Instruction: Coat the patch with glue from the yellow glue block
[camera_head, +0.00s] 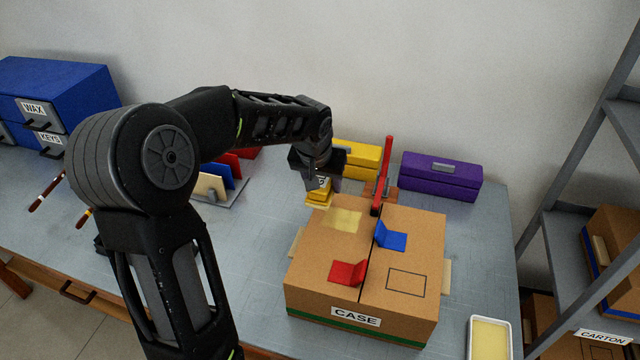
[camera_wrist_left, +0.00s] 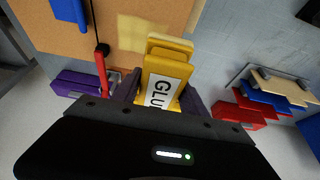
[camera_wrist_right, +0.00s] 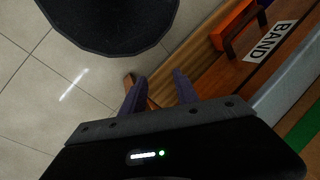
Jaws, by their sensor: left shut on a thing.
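My left gripper (camera_head: 322,180) is shut on the yellow glue block (camera_head: 318,197). In the left wrist view the block (camera_wrist_left: 163,80) sits between the fingers with its "GLU…" label showing. The block is at the far left edge of the cardboard case (camera_head: 330,255); I cannot tell whether it touches the lid. A pale yellow square patch (camera_head: 342,219) lies on the lid just in front of the block; it also shows in the left wrist view (camera_wrist_left: 140,32). My right gripper (camera_wrist_right: 160,92) shows only in its own wrist view, fingers apart and empty, above the floor beside the table.
A red upright bar (camera_head: 382,175) stands behind the case, near a yellow box (camera_head: 362,160) and a purple box (camera_head: 440,175). Red and blue angled pieces (camera_head: 347,272) (camera_head: 390,238) stand on the lid. An outlined rectangle (camera_head: 406,283) is at right. A pale tray (camera_head: 490,338) sits front right.

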